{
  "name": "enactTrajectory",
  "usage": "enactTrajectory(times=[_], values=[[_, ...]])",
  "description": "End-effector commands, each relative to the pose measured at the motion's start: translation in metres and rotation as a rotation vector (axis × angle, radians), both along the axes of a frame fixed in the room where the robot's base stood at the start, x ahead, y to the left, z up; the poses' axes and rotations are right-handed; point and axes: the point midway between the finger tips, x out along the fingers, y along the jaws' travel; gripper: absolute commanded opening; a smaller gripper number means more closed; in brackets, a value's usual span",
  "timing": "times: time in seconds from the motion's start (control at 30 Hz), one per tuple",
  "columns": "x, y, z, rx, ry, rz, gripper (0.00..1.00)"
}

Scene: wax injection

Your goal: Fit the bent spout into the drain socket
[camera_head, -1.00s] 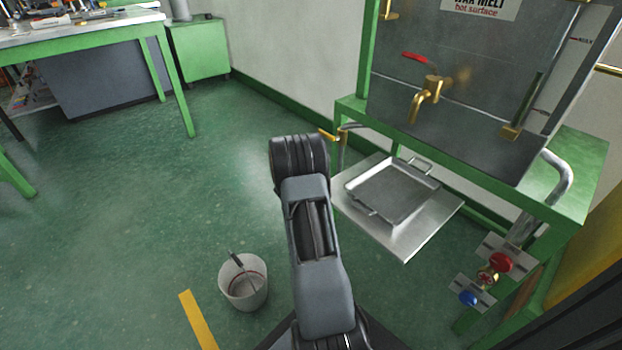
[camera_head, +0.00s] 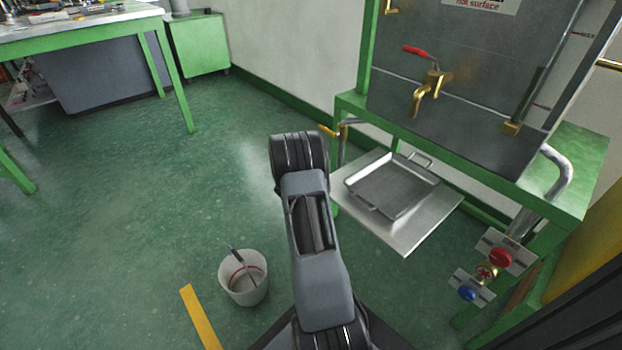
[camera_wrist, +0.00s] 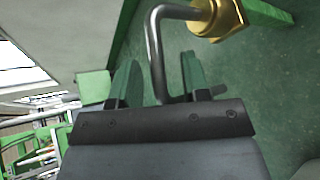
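The bent spout (camera_wrist: 155,45) is a thin grey metal pipe with an elbow. In the wrist view its long leg runs down between the two dark green fingers of my gripper (camera_wrist: 158,68). Gaps show on both sides of the pipe, so the fingers look open around it. Its short leg runs right to a brass hex fitting (camera_wrist: 222,15), which looks like the drain socket. The pipe end meets this fitting; how deep it sits is hidden. In the head view my arm hides the gripper, and a grey bent pipe (camera_head: 353,123) shows by the green stand.
A steel pan (camera_head: 395,190) lies on a metal shelf (camera_head: 408,240) right of my arm. The melt tank (camera_head: 470,100) with a brass tap (camera_head: 418,100) stands above it. A white bucket (camera_head: 244,290) is on the floor at left, where much floor is clear.

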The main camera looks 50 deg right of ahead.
Motion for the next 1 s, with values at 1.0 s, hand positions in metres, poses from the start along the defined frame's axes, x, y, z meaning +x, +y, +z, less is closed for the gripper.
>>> enactTrajectory(times=[1.0], values=[[-0.034,0.105,0.056,0.0,0.0,0.002,0.44]])
